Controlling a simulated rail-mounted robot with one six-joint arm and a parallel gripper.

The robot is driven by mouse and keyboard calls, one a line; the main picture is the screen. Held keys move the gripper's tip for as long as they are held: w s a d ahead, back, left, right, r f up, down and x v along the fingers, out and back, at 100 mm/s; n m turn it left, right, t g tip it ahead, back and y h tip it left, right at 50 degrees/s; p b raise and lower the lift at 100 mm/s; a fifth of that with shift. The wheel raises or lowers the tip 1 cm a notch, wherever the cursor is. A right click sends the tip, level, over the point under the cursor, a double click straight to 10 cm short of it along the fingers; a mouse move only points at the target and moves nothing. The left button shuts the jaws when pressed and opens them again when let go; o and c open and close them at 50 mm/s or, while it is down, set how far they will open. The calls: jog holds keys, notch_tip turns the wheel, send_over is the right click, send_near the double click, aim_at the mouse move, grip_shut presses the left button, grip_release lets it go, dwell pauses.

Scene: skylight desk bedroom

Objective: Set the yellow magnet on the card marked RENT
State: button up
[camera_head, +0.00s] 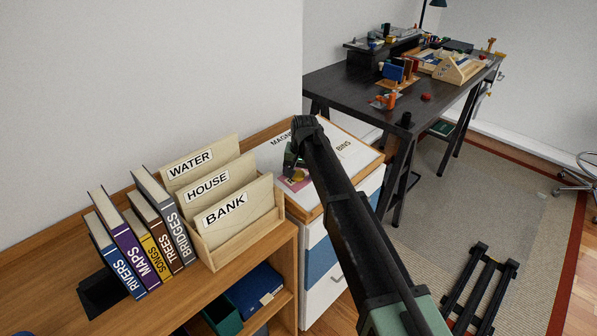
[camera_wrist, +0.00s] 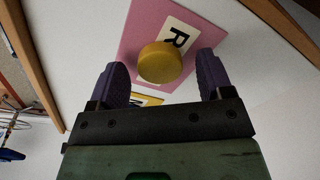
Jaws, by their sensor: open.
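The yellow magnet (camera_wrist: 159,63) is a round disc. In the wrist view it lies over the pink card (camera_wrist: 142,27) and covers part of its white label, where only an R shows, so the full word cannot be read. My gripper (camera_wrist: 162,66) is open, with one purple finger on each side of the magnet and gaps to both. In the head view my gripper (camera_head: 293,160) is low over the white cabinet top, partly hiding the pink card (camera_head: 289,184) and the magnet (camera_head: 298,177).
A yellow card (camera_wrist: 150,100) with a partly hidden label is beside the pink one. The white top bears a BINS label (camera_head: 344,146) and a partly hidden MAGN label. A wooden file holder (camera_head: 243,242) and several books (camera_head: 140,240) stand to the left. A dark desk (camera_head: 345,85) is behind.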

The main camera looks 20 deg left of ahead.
notch_tip(320, 180, up, 11)
jog(key=d+p, duration=0.1)
jog(key=p, duration=0.9)
jog(key=shift+s+d+f+p, duration=0.15)
jog(key=shift+s+d+p, duration=0.05)
jog(key=shift+s+p, duration=0.15)
jog(key=s+d, duration=0.8)
jog(key=d, duration=0.6)
jog(key=s+d+f+m+h+b, duration=0.1)
jog(key=s+d, duration=0.8)
jog(key=d, duration=0.5)
jog(key=s+d+f+m+b, duration=0.1)
jog(key=s+d, duration=0.7)
jog(key=d, duration=0.7)
jog(key=shift+s+f+g, duration=0.2)
jog(key=shift+s+g, duration=0.05)
jog(key=shift+g, duration=0.05)
